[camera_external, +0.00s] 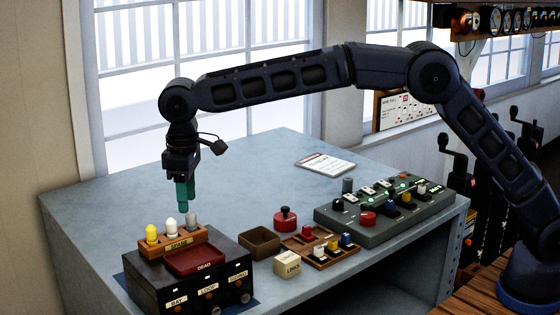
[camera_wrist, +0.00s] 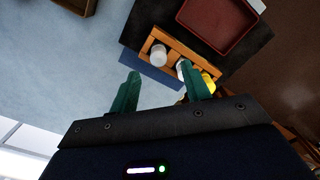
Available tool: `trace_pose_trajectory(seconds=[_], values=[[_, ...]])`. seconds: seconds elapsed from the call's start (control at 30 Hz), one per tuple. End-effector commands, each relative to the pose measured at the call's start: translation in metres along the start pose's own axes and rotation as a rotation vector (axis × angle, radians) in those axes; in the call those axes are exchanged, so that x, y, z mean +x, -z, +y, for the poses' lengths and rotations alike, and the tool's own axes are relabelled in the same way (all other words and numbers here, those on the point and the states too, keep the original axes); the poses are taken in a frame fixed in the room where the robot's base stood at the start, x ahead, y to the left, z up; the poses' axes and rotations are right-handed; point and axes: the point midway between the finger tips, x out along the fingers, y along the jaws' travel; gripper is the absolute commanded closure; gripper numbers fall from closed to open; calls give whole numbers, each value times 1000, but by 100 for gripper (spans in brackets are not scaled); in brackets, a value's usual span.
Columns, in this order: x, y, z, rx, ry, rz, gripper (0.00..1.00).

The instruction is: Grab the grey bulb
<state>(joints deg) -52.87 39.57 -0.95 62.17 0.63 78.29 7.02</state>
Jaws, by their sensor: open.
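The grey bulb (camera_external: 191,220) stands upright at the right end of a wooden rack (camera_external: 200,236) on a black box, next to a white bulb (camera_external: 172,227) and a yellow bulb (camera_external: 152,234). My gripper (camera_external: 184,208) has green fingers pointing down, just above and close to the grey bulb. In the wrist view, the fingers (camera_wrist: 160,68) are spread apart and empty. The grey bulb (camera_wrist: 158,56) shows just beyond the fingertips, between their lines. The right finger partly covers the white bulb (camera_wrist: 182,69) and the yellow bulb (camera_wrist: 209,82).
The black box (camera_external: 150,282) carries a red tray (camera_external: 194,261) labelled DEAD. A brown open box (camera_external: 259,242), a LINKS block (camera_external: 287,264), a parts tray (camera_external: 320,247) and a switch panel (camera_external: 385,211) stand to the right. The table's (camera_external: 110,195) back left is clear.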

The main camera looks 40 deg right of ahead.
Motion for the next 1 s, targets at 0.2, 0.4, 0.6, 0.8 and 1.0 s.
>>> trace_pose_trajectory(seconds=[0.2, 0.4, 0.6, 0.8, 1.0], values=[[15, -3, 1, 0, 0, -1, 53], [43, -5, 2, 0, -1, -1, 53], [52, -5, 2, 0, -1, 0, 53], [52, -5, 2, 0, 0, 1, 68], [52, -5, 2, 0, 0, 0, 100]])
